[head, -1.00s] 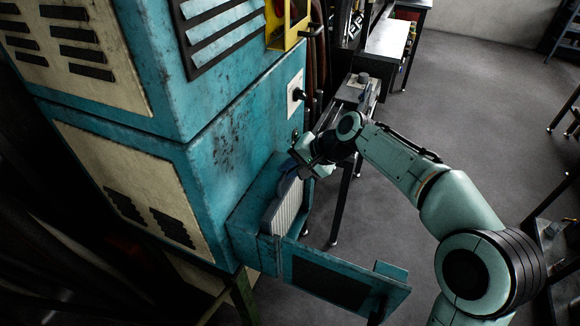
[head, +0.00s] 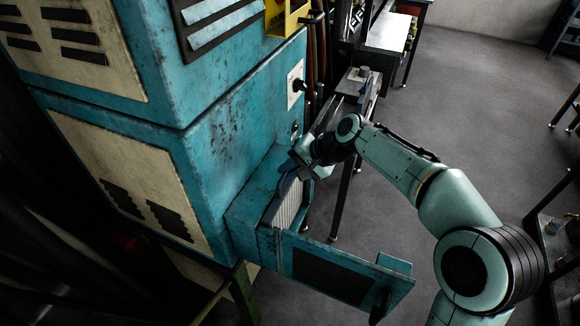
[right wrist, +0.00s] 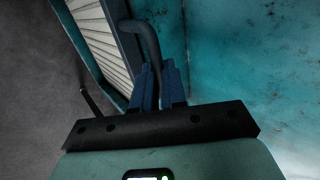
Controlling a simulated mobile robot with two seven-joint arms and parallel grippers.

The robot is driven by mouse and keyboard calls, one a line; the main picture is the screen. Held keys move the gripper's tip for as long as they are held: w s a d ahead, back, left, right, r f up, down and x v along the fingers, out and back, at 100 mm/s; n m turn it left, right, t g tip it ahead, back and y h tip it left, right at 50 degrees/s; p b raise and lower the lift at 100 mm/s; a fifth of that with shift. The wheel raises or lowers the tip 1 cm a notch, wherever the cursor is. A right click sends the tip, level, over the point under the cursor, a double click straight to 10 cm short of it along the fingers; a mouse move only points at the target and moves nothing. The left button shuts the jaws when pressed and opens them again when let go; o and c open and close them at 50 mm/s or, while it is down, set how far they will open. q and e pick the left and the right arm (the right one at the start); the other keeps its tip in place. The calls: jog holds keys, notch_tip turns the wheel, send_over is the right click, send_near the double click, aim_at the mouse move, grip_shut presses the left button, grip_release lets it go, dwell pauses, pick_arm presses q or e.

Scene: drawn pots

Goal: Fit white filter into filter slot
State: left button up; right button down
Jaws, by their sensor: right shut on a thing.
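The white filter (head: 287,208) is a pleated panel in a dark frame. In the head view it stands upright inside the open teal filter slot housing (head: 243,213) on the cabinet's side. Whether it is fully seated cannot be told. My right gripper (head: 287,174) is at the filter's upper edge, partly hidden by its own wrist. In the right wrist view the white pleats (right wrist: 97,38) show at upper left, and the blue fingers (right wrist: 160,86) are shut on the dark curved handle (right wrist: 151,42) of the filter. My left gripper is not in view.
The slot's teal door (head: 335,272) stands open toward the right front, below my right arm. The teal cabinet (head: 230,110) rises directly left of the gripper, with a black knob (head: 299,86) on its side. A narrow bench (head: 355,85) stands behind.

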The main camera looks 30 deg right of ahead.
jog(key=shift+f, duration=0.15)
jog(key=c, duration=1.1)
grip_release()
jog(key=p+v, duration=0.1)
jog(key=v, duration=1.2)
jog(key=shift+s, duration=0.1)
